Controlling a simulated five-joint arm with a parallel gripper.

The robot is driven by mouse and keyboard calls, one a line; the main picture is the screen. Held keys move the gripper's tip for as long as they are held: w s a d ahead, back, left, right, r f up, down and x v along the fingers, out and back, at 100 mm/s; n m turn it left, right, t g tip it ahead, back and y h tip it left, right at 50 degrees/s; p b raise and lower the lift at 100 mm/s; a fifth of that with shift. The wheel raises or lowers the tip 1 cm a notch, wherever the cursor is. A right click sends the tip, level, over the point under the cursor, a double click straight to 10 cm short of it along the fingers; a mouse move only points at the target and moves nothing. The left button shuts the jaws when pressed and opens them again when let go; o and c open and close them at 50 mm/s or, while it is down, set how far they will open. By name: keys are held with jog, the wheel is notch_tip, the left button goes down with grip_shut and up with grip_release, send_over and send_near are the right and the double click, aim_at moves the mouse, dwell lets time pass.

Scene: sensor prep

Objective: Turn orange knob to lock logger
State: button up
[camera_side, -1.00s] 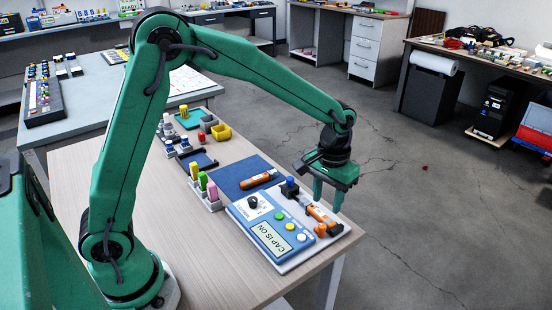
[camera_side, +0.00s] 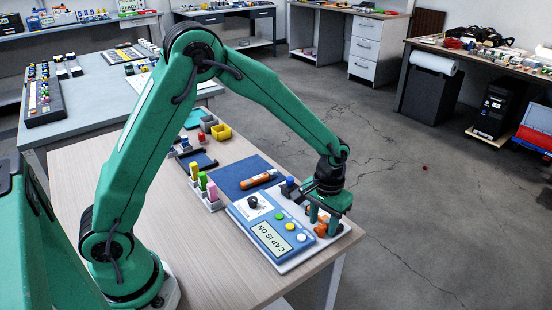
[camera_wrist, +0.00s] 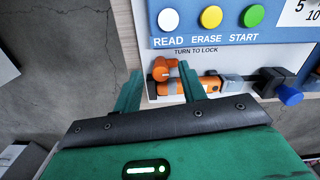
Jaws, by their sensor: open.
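The orange knob (camera_side: 320,230) is at the near right corner of the blue and white reader unit (camera_side: 262,232), whose display reads CAP IS ON. In the wrist view the orange knob (camera_wrist: 163,68) sits beside the print TURN TO LOCK. An orange and white logger (camera_wrist: 174,87) lies in the cradle next to it, partly hidden by my gripper. My gripper (camera_wrist: 160,74) is open, pointing down, with one finger on each side of the knob; contact cannot be told. In the side view my gripper (camera_side: 324,226) hides part of the logger and cradle.
Another orange logger (camera_side: 258,181) lies on a blue mat (camera_side: 232,176). Colored markers (camera_side: 203,182) stand in a holder to its left. A blue-knobbed part (camera_wrist: 290,94) is at the cradle's other end. The table's front left is clear.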

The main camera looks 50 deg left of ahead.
grip_shut()
jog(key=shift+m, duration=0.4)
jog(key=m, duration=0.3)
jog(key=shift+d, duration=0.1)
jog(key=m, duration=0.9)
jog(key=shift+t, duration=0.3)
jog(key=m, duration=0.5)
